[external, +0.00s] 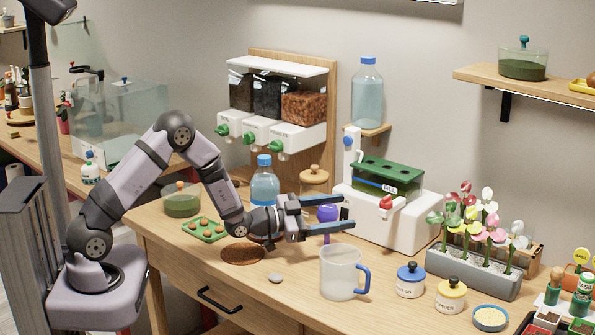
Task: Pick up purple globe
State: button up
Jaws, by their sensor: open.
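The purple globe (327,213) is a small round purple bulb with a thin stem below it. It stands upright on the wooden table in front of the white machine. My gripper (342,213) is open and level, pointing right. Its two dark fingers, with blue along their sides, appear on either side of the globe in the picture. The near finger covers part of the globe's lower side. I cannot tell whether either finger touches it.
A clear mug (340,272) with a blue handle stands just in front of the gripper. A blue-capped bottle (265,188) and a wooden-lidded jar (314,180) stand behind. The white machine (390,222) is close at right. A grey pebble (275,278) lies near the front edge.

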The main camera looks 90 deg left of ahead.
jog(key=shift+w+a, duration=0.1)
jog(key=shift+w, duration=0.45)
jog(key=c, duration=1.2)
jog(key=shift+r, duration=0.1)
notch_tip(320, 180, up, 18)
jog(key=shift+f+b, duration=0.1)
jog(key=shift+b, duration=0.85)
